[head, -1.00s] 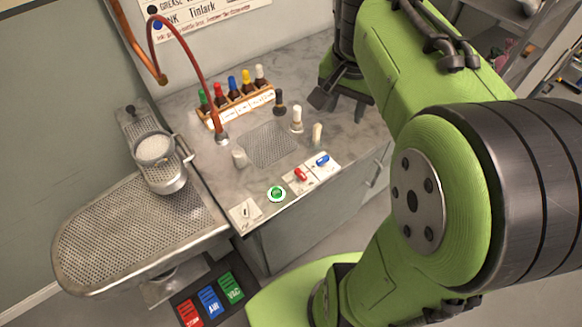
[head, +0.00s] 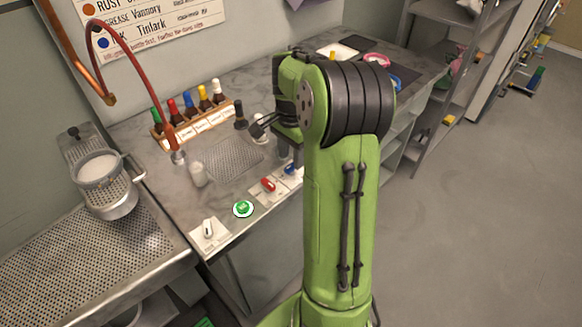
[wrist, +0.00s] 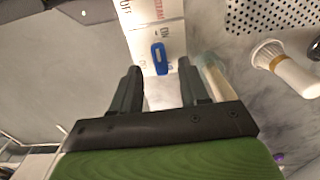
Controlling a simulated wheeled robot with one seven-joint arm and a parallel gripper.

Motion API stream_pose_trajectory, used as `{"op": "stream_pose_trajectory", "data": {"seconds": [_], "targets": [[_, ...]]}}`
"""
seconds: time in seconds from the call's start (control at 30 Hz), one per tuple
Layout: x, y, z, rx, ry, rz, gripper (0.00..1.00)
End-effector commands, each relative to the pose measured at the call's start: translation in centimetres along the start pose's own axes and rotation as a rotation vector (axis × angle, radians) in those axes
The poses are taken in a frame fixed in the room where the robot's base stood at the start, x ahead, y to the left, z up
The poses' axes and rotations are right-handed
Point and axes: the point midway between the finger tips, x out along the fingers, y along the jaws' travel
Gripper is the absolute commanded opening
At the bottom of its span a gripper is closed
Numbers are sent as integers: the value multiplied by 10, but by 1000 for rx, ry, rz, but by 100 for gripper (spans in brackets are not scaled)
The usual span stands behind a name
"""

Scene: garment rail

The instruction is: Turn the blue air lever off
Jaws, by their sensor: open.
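The blue air lever (head: 291,169) is on a white plate at the front edge of the counter, just right of the red lever (head: 268,185). My gripper (head: 280,143) is open above the counter beside it, partly hidden by my own arm. In the wrist view the blue lever (wrist: 160,58) lies between and just beyond the two spread fingertips (wrist: 160,72). Neither finger clearly touches it. Lettering is printed on the plate around the lever, only partly readable.
A green button (head: 243,208) and a white switch plate (head: 208,233) lie left along the counter edge. A bottle rack (head: 193,120) stands behind.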

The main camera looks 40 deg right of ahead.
Motion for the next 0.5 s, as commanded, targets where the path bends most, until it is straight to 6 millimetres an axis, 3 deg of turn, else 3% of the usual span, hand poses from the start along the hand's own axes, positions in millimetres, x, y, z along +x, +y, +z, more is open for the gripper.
{"op": "stream_pose_trajectory", "data": {"seconds": [0.03, 0.13, 0.43, 0.5], "targets": [[12, 0, 0, 1, -2, 2, 45], [24, 0, 0, 1, -1, 1, 45], [27, 0, 0, 0, 1, -1, 45], [27, 0, 0, 0, 1, -1, 37]]}}
